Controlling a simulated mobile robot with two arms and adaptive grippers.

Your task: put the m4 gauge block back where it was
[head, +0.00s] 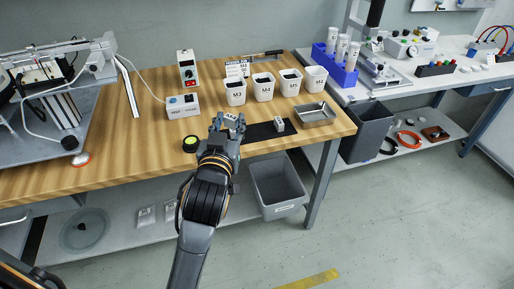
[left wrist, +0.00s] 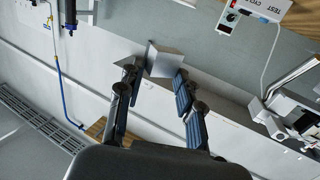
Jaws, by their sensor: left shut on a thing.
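My left gripper (head: 229,127) is shut on a small grey block, the M4 gauge block (head: 230,117), whose top label seems to read M4. The gripper is over the front part of the wooden bench, just left of a black mat (head: 258,133). In the left wrist view the grey block (left wrist: 165,61) sits between the tips of my left gripper (left wrist: 156,78). Another small light block (head: 280,124) stands on the right part of the mat. The gripper and arm hide the mat's left end. My right gripper is not in view.
White cups, one marked M3 (head: 236,93), stand in a row behind the mat. A metal tray (head: 315,114) is to its right. A black and yellow round item (head: 190,144) lies left of the gripper. A grey bin (head: 280,187) is below the bench's front edge.

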